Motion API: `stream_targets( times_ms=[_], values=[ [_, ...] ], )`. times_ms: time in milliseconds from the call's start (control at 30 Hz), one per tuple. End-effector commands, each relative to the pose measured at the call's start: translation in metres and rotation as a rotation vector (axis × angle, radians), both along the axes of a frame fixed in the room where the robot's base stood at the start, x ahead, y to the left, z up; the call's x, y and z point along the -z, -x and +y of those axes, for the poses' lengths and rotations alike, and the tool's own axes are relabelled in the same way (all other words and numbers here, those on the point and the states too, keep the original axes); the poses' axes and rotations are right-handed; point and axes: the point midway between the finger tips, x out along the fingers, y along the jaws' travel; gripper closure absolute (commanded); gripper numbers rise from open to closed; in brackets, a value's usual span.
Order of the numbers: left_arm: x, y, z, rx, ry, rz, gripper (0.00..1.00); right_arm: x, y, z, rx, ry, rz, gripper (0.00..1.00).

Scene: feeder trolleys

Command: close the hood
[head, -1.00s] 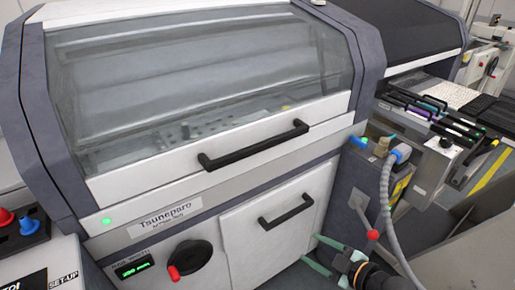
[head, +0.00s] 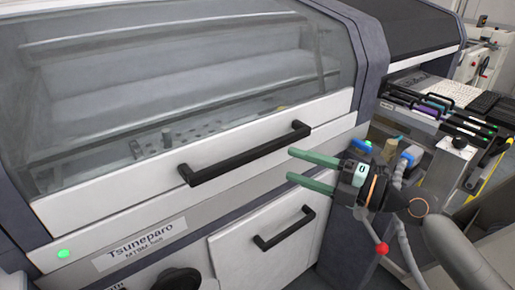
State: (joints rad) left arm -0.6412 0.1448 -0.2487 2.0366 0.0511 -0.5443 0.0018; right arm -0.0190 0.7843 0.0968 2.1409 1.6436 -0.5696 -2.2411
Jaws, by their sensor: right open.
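The hood (head: 90,200) of the machine has a grey see-through window above a white front panel. It looks lowered, with its bottom edge along the machine body; I cannot tell if a small gap is left there. A black bar handle (head: 245,155) runs across the white panel. My right gripper (head: 289,165) is in front of the hood, by the right end of the handle. Its two green fingers are apart, one above the other, and point left. Nothing is between them. I cannot tell if they touch the handle. My left gripper is out of view.
Below the hood is a white door with a second black handle (head: 284,229). A green light (head: 63,254) glows at lower left. To the right stand a grey hose (head: 404,240), a red-knobbed lever (head: 381,249) and a feeder bank with coloured feeders (head: 440,103).

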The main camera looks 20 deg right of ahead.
Motion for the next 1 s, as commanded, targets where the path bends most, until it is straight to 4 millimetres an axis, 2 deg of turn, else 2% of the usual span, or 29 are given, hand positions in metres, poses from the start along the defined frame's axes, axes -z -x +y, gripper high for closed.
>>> stream_targets(
  times_ms=[33, 300, 500, 700, 967, 1000],
  values=[
    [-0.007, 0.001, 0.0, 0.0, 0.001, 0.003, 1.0, -0.006, -0.007, 0.005, 0.001, -0.005, -0.001, 0.38],
    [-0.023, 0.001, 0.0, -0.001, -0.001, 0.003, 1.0, -0.006, -0.043, 0.039, 0.001, -0.007, 0.001, 0.38],
    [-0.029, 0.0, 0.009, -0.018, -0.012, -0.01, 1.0, -0.003, -0.065, 0.058, 0.003, -0.005, 0.0, 0.38],
    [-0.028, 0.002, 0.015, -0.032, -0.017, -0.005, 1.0, -0.001, -0.073, 0.067, 0.001, -0.004, 0.002, 0.38],
    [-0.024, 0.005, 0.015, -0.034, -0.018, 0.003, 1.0, 0.001, -0.073, 0.067, 0.002, -0.002, 0.002, 0.38],
    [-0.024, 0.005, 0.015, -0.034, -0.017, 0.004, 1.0, 0.001, -0.073, 0.067, 0.002, -0.002, 0.002, 0.42]
  ],
)
